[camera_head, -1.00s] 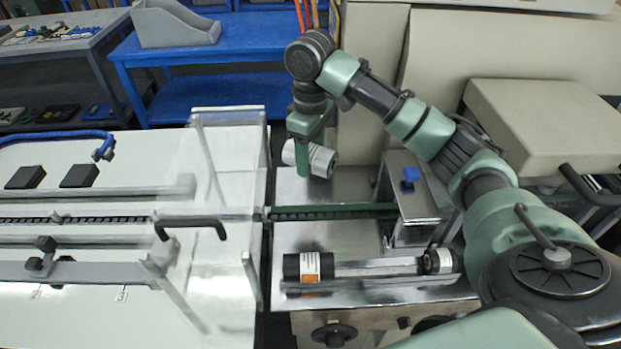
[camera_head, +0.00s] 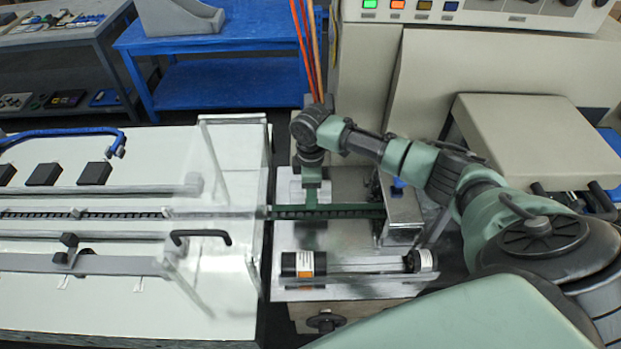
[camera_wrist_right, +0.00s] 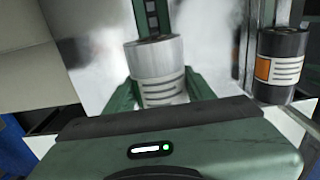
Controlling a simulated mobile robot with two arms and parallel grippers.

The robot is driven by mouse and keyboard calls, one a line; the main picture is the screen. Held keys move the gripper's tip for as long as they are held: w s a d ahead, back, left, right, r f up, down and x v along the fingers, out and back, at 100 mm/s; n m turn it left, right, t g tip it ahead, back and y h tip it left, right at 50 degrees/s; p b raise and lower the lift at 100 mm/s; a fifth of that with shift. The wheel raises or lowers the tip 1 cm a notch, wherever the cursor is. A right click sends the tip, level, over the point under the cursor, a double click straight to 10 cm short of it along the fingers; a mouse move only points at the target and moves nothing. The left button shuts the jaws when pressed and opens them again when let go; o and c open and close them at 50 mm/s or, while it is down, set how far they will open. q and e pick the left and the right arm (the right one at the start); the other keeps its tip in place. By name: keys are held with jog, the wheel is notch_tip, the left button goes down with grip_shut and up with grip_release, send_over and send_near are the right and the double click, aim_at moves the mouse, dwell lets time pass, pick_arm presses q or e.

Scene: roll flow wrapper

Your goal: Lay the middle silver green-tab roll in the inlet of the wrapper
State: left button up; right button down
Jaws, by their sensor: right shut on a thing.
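A silver roll (camera_wrist_right: 157,68) with a printed label on its side is between the green fingers of my right gripper (camera_wrist_right: 160,95), which is shut on it. I see no green tab on it from here. In the head view my right gripper (camera_head: 311,200) points down beside the far edge of the inlet's dark green chain channel (camera_head: 335,212), and the roll is mostly hidden by the wrist. I cannot tell whether the roll touches the surface below. My left gripper is not in view.
A black roll with an orange label (camera_head: 303,265) lies at the left end of a metal rail in front of the channel; another black roll (camera_head: 420,260) is at its right end. The wrapper's white bed (camera_head: 110,290) with a clear guard is at left. A metal box (camera_head: 400,215) stands right.

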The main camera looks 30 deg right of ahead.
jog(key=shift+w+f+b, duration=0.1)
jog(key=shift+f+b, duration=1.9)
jog(key=shift+b, duration=0.2)
jog(key=shift+f, duration=1.5)
jog(key=shift+c, duration=2.2)
grip_release()
notch_tip(320, 180, up, 8)
jog(key=shift+f+b, duration=0.1)
jog(key=shift+b, duration=0.7)
